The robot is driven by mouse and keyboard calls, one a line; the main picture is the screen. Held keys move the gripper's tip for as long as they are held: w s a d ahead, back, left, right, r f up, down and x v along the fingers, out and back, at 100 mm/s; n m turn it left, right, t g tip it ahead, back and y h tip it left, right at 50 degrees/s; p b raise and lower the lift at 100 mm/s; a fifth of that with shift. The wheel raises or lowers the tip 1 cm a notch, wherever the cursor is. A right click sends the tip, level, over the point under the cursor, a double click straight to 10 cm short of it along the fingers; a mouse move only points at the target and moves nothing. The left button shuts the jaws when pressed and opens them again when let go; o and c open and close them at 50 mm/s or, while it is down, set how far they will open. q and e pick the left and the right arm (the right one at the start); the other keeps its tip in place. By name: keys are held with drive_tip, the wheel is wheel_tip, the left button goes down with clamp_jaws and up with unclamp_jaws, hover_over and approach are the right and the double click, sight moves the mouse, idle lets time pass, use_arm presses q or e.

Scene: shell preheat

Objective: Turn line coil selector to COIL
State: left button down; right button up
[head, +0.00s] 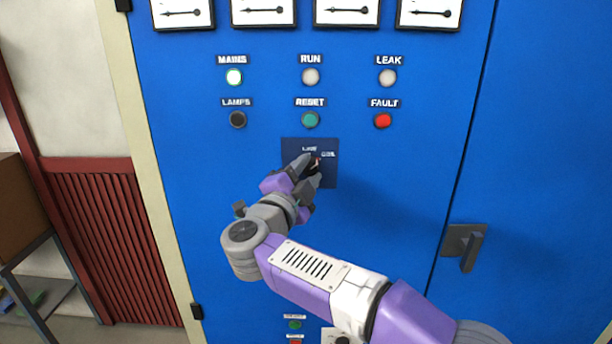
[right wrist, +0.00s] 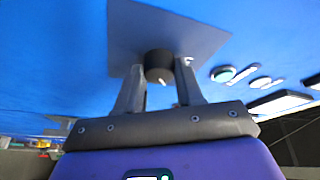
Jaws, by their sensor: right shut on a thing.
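The line coil selector is a black round knob (right wrist: 158,62) on a dark blue square plate (head: 331,177) in the blue cabinet front. The plate also shows in the right wrist view (right wrist: 124,25). Its labels read LINE at the top and COIL to the right. My right gripper (head: 313,166) is at the plate and hides most of the knob in the head view. In the right wrist view my right gripper (right wrist: 160,80) has one finger on each side of the knob, shut on it. A short white mark shows on the knob; which label it points to I cannot tell. My left gripper is out of view.
Above the plate are a lit MAINS lamp (head: 234,77), RUN and LEAK lamps, a dark LAMPS button (head: 238,119), a green RESET button (head: 310,120) and a red FAULT button (head: 383,120). A door handle (head: 466,243) sticks out at right.

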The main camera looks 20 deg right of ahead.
drive_tip(key=shift+m+g, duration=0.3)
drive_tip(key=shift+m, duration=0.6)
drive_tip(key=o, duration=1)
drive_tip(key=shift+o, duration=0.2)
drive_tip(key=b+v, duration=0.1)
drive_tip(key=v, duration=0.6)
drive_tip(key=shift+s+a, duration=0.15)
drive_tip(key=shift+s, duration=0.1)
